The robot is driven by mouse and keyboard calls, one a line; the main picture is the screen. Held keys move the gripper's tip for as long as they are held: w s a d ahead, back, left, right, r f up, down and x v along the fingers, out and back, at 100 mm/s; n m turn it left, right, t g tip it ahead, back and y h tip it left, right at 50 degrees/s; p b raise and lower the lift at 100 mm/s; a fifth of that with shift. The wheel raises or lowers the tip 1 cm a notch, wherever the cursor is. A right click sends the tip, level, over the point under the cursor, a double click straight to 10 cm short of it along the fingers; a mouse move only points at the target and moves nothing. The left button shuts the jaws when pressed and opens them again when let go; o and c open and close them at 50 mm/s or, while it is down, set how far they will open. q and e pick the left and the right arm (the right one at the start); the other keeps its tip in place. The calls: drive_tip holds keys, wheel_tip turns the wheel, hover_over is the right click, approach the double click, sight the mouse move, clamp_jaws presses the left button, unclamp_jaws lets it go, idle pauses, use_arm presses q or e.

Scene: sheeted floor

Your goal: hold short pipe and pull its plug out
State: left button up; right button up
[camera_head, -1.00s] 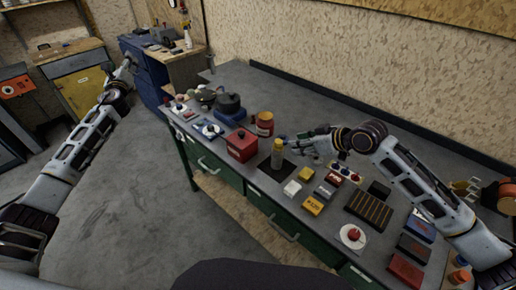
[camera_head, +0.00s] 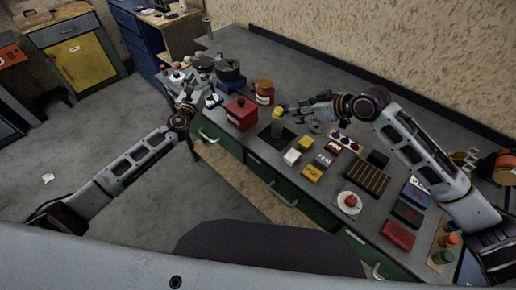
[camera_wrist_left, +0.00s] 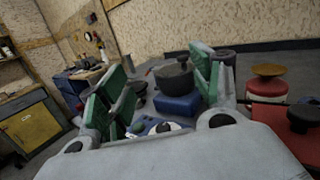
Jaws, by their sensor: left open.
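The short pipe (camera_head: 277,129) stands upright on a dark mat on the workbench, with a yellow plug (camera_head: 279,112) at its top. My right gripper (camera_head: 292,113) is just right of the plug, at its height. Whether its fingers touch or grip the plug is too small to tell. My left gripper (camera_head: 188,97) is open and empty at the left end of the bench, well left of the pipe. In the left wrist view its green-padded fingers (camera_wrist_left: 163,88) stand apart; the pipe is not discernible there.
A red box (camera_head: 241,113) and a red jar (camera_head: 264,92) stand between my left gripper and the pipe. A dark pot (camera_wrist_left: 174,76) on a blue block (camera_wrist_left: 178,105) shows beyond the left fingers. Small boxes and a black tray (camera_head: 367,181) fill the bench's right part.

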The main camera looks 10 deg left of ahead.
use_arm(q)
drive_tip(key=s+d+f+m+g+h, duration=0.1)
drive_tip(key=s+d+f+m+h, duration=0.25)
drive_tip(key=s+d, duration=0.6)
drive_tip(key=s+d+f+m+g+h, duration=0.15)
drive_tip(key=s+d+f+h, duration=0.35)
drive_tip(key=d, duration=0.8)
drive_tip(key=y, duration=0.2)
approach(274, 130)
drive_tip(key=s, duration=0.1)
drive_tip(key=shift+s+a+r+g, duration=0.1)
drive_tip(key=shift+a+r+g, duration=0.3)
drive_tip(key=shift+r+g, duration=0.05)
drive_tip(key=shift+x, duration=6.95)
drive_tip(key=shift+r, duration=0.1)
